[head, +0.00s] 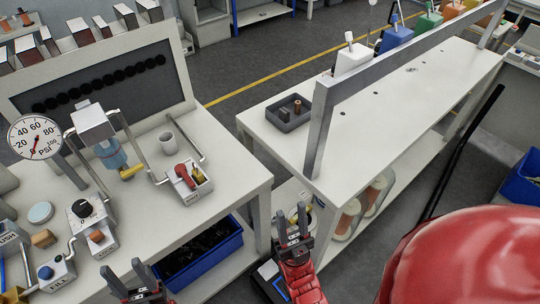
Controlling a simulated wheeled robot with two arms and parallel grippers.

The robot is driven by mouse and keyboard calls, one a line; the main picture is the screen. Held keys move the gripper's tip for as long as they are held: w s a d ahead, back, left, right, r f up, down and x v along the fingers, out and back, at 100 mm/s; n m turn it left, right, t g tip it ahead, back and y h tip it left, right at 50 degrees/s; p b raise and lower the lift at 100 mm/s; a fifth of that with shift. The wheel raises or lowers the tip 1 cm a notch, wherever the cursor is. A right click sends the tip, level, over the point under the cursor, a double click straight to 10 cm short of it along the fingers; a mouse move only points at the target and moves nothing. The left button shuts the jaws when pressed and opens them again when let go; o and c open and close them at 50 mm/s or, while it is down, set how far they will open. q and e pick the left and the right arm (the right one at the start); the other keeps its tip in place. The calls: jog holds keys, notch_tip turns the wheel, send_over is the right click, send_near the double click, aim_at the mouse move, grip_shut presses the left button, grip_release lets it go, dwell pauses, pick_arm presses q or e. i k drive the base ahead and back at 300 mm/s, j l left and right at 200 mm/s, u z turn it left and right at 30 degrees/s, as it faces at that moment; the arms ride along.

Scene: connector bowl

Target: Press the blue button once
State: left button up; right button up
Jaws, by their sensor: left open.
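The blue button (45,272) is a small round knob on top of a white box labelled FILL (56,274), at the lower left of the head view on the near bench. My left gripper (122,271) is at the bottom edge of the view, to the right of the FILL box and apart from the button. Its two dark fingers are spread, with nothing seen between them. My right gripper (290,213) is further right, beside the bench's right end, with its fingers apart and empty.
A white box with a black dial (82,209) and a pressure gauge (35,138) stand behind the button. A blue bin (205,250) sits below. A second bench (400,100) is at right.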

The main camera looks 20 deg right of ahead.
aim_at(45, 272)
jog(key=l+u, duration=0.15)
jog(key=u, duration=0.2)
jog(key=k+l+u, duration=0.15)
jog(key=u, duration=0.25)
jog(key=i+j+u, duration=0.1)
jog(key=u, duration=0.2)
jog(key=i+j+u, duration=0.1)
jog(key=u, duration=0.2)
